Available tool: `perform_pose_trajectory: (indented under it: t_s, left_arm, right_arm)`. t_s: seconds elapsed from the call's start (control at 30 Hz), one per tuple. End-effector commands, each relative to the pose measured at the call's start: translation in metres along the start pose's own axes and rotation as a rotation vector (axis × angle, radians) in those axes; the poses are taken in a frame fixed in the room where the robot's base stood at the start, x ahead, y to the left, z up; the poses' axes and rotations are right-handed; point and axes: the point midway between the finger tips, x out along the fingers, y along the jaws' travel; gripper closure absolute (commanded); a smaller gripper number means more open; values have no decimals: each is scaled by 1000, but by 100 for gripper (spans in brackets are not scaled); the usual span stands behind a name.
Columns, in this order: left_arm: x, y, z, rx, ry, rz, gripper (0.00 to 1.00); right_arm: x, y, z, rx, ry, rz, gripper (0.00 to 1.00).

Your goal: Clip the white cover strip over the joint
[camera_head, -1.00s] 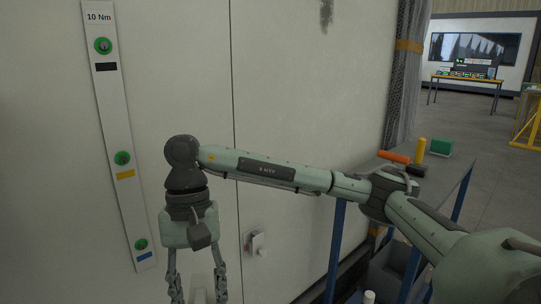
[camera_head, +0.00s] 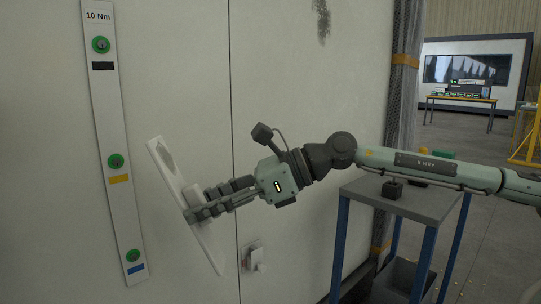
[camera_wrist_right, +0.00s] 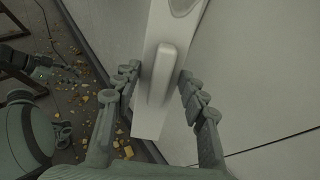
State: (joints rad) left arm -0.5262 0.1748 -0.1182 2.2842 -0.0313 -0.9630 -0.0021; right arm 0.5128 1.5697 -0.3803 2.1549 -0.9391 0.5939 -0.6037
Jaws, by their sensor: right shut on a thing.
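The white cover strip (camera_head: 165,168) is long and flat, with a raised grip (camera_head: 190,194) on its face and a recess near its upper end. My right gripper (camera_head: 197,206) is shut on the raised grip. It holds the strip in front of the wall, tilted with its top to the left. In the right wrist view the fingers (camera_wrist_right: 158,88) lie on both sides of the grip. A white panel strip (camera_head: 110,130) marked "10 Nm" with green-ringed fasteners is on the wall to the left. A vertical seam (camera_head: 232,110) runs just right of the cover strip.
A small switch-like box (camera_head: 254,258) is on the wall, right of the seam. A grey-topped stand (camera_head: 425,203) with blue legs and a dark block (camera_head: 392,189) stands to the right, under my right arm. Yellowish debris (camera_wrist_right: 105,98) lies on the floor.

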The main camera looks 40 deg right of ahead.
Motion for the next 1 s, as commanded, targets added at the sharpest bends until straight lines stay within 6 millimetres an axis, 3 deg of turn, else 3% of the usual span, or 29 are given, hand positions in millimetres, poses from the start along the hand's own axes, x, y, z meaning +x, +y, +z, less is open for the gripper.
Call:
perform_pose_trajectory:
  t_s: [0.57,1.0]
  left_arm:
    - [-10,6,-17,0,62,8,60]
    - [-36,15,-51,-4,184,25,60]
  right_arm:
    - [-27,-36,9,77,-128,-244,92]
    - [-93,-100,12,150,-316,-682,92]
